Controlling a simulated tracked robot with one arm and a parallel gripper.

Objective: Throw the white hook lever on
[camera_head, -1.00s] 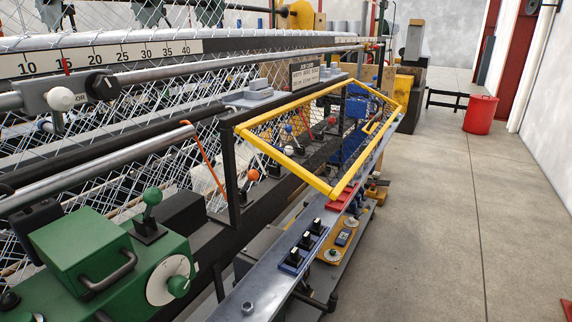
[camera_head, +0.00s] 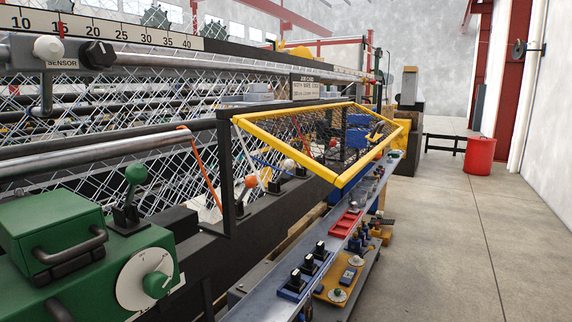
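A lever with a white ball knob (camera_head: 288,165) stands in the row of levers on the machine's dark front rail, near the middle of the view. It is small and partly behind a yellow-framed mesh guard (camera_head: 345,183), so its exact position is hard to tell. An orange-knobbed lever (camera_head: 251,182) stands to its left, and a red-knobbed lever (camera_head: 333,143) shows farther right through the mesh. My gripper is not in view.
A green box with a dial (camera_head: 148,277) and green-knobbed lever (camera_head: 135,176) is at near left. A grey shelf (camera_head: 262,296) with black switches (camera_head: 308,264) runs below the guard. A red bin (camera_head: 480,155) stands at the back right. The concrete floor on the right is clear.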

